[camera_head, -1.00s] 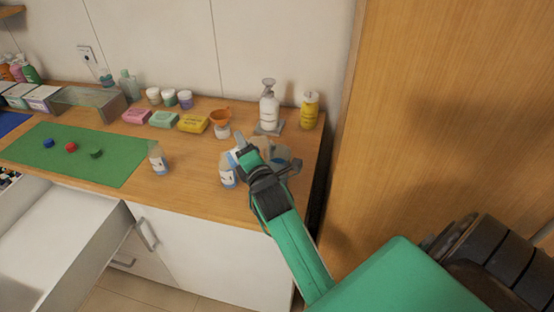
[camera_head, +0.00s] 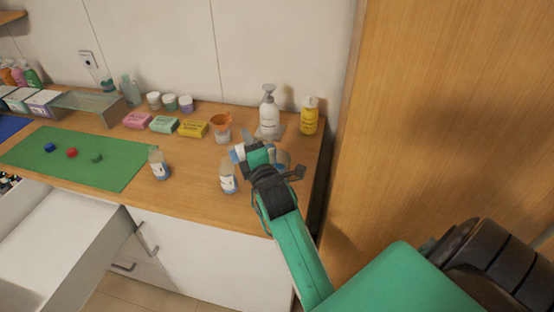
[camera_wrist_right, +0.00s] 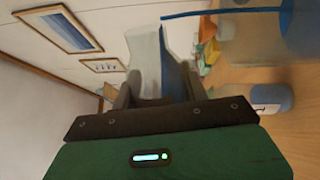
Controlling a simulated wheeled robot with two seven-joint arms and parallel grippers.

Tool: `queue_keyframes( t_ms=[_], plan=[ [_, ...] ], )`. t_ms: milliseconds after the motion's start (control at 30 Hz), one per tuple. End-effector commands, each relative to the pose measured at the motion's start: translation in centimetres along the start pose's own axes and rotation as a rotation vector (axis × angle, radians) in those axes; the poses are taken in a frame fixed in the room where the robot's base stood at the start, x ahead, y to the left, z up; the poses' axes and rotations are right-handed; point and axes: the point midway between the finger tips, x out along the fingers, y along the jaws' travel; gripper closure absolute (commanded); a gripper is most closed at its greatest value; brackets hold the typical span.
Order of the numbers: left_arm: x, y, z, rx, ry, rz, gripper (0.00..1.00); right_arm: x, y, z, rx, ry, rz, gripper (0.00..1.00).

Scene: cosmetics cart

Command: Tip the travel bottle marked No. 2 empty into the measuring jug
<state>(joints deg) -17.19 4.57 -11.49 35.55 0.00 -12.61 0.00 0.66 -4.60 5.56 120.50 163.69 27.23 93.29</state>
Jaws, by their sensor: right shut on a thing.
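My right gripper (camera_head: 258,152) is shut on a translucent travel bottle with a white and blue part (camera_head: 238,153), above the right part of the counter. In the right wrist view the held bottle (camera_wrist_right: 147,55) is pale and blurred between the fingers. Its number cannot be read. A greyish see-through shape, probably the measuring jug (camera_head: 284,158), is mostly hidden behind the gripper. Two other labelled bottles stand upright on the counter, one below the gripper (camera_head: 228,179) and one beside the green mat (camera_head: 159,166). My left gripper is not seen.
Blue, red and green caps lie on the green mat (camera_head: 120,177). An orange funnel (camera_head: 221,119) sits on a small jar. Soap bars, a white pump bottle (camera_head: 269,115) and a yellow bottle (camera_head: 309,117) stand behind. An open drawer (camera_head: 70,240) juts out at left.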

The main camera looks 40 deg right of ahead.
Motion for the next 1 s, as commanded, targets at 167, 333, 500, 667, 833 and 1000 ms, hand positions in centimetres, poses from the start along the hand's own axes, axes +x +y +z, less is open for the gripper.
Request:
queue_keyframes(
  t_ms=[167,333,500,667,833,1000],
  plan=[
    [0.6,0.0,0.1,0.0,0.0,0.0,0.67,-0.1,-0.6,0.0,0.037,-0.003,0.001,0.81],
    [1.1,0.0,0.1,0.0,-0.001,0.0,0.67,-0.1,-1.1,0.0,0.074,-0.005,0.001,0.81],
    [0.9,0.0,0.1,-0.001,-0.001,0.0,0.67,-0.1,-0.8,0.1,0.115,-0.008,0.001,0.81],
    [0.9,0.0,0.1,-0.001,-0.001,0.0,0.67,-0.1,-0.7,0.2,0.146,-0.01,0.001,0.81],
    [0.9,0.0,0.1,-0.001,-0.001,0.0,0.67,-0.1,-0.7,0.2,0.159,-0.011,0.001,0.81],
    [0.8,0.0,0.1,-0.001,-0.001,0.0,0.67,-0.1,-0.6,0.2,0.169,-0.012,0.001,0.81]
  ],
)
